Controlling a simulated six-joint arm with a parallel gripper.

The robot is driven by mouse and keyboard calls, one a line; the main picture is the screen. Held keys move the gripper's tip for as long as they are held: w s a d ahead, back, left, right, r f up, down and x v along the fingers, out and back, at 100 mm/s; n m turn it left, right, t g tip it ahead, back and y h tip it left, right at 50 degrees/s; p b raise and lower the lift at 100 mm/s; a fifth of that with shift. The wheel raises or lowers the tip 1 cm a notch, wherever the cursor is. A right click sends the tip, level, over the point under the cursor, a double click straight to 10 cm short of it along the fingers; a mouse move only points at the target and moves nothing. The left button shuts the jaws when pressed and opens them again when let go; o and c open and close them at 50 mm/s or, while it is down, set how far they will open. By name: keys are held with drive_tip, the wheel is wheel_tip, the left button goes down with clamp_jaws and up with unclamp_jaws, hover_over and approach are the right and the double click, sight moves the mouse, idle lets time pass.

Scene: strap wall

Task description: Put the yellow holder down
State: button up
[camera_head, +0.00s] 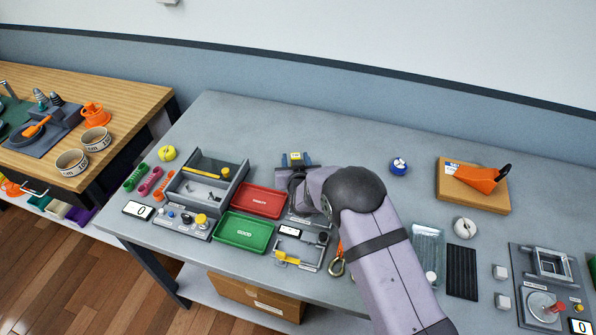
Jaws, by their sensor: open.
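My arm reaches in from the lower right, and my gripper (288,183) is over the middle of the bench, mostly hidden behind my own wrist. I see nothing held in it. A yellow piece (286,258), which may be the yellow holder, sits at the front of a small grey fixture (311,266) with a display, just below my gripper and apart from it. Another long yellow part (206,170) lies in the grey bin (240,182) to the left. A dark block with a yellow label (295,156) stands just behind my gripper.
A red tray (258,200) and a green tray (244,232) lie left of my gripper. A control box (183,222) with buttons stands in front of the bin. The back of the bench is clear.

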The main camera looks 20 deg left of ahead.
drive_tip(key=b+v, duration=0.2)
drive_tip(key=v, duration=0.9)
drive_tip(key=shift+s+d, duration=0.15)
drive_tip(key=shift+s, duration=0.05)
